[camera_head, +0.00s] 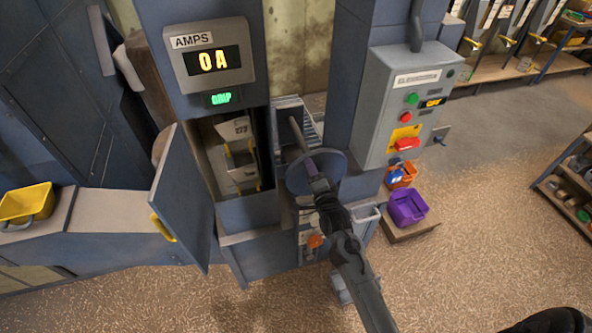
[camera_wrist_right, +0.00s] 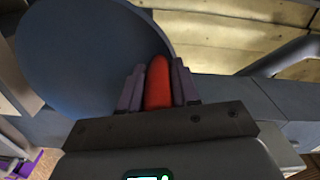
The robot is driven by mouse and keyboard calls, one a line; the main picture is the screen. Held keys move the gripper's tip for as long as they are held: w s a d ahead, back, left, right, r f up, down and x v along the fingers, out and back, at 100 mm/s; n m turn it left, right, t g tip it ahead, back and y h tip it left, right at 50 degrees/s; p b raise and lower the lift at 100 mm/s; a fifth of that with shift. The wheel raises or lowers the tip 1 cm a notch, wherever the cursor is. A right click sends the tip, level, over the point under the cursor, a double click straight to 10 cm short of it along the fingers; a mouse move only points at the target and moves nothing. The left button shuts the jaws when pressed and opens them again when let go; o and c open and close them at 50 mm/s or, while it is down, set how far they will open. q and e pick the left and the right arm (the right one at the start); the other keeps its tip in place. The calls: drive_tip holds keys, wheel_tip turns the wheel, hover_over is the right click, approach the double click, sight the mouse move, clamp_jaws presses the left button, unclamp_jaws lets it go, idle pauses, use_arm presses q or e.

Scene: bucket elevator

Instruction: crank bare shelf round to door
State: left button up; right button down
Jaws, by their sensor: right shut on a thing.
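The crank is a round blue-grey disc (camera_head: 331,174) on the elevator's front, right of the door opening. It fills the upper left of the right wrist view (camera_wrist_right: 85,50). My right gripper (camera_head: 311,172) is at the disc, its fingers shut on the red crank handle (camera_wrist_right: 158,82), which stands upright between them. The hinged door (camera_head: 181,198) with a yellow handle stands open to the left. Inside the opening, a pale grey carrier (camera_head: 235,160) with a dark-marked label shows. I cannot tell whether its shelf is bare. My left gripper is not in view.
An amps display (camera_head: 212,60) reads 0A above the opening. A grey control box (camera_head: 405,105) with buttons and a red switch is at right. Orange (camera_head: 400,175) and purple (camera_head: 407,208) bins stand below it. A yellow bin (camera_head: 26,203) sits at left.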

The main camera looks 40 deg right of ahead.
sight(319, 156)
drive_tip(key=shift+s+d+r+m+p, duration=0.2)
drive_tip(key=shift+d+r+m+p, duration=0.15)
drive_tip(key=shift+d+m, duration=0.2)
drive_tip(key=shift+s+d+r+m+p, duration=0.2)
drive_tip(key=shift+d+m+p, duration=0.2)
drive_tip(key=shift+m, duration=0.25)
drive_tip(key=shift+s+d+p, duration=0.25)
drive_tip(key=shift+d+p, duration=0.25)
drive_tip(key=shift+d, duration=0.1)
drive_tip(key=shift+s+d, duration=0.15)
drive_tip(key=shift+d, duration=0.25)
drive_tip(key=c, duration=0.8)
unclamp_jaws()
drive_tip(key=shift+f, duration=0.1)
drive_tip(key=shift+s+a+p, duration=0.1)
drive_tip(key=shift+p, duration=0.2)
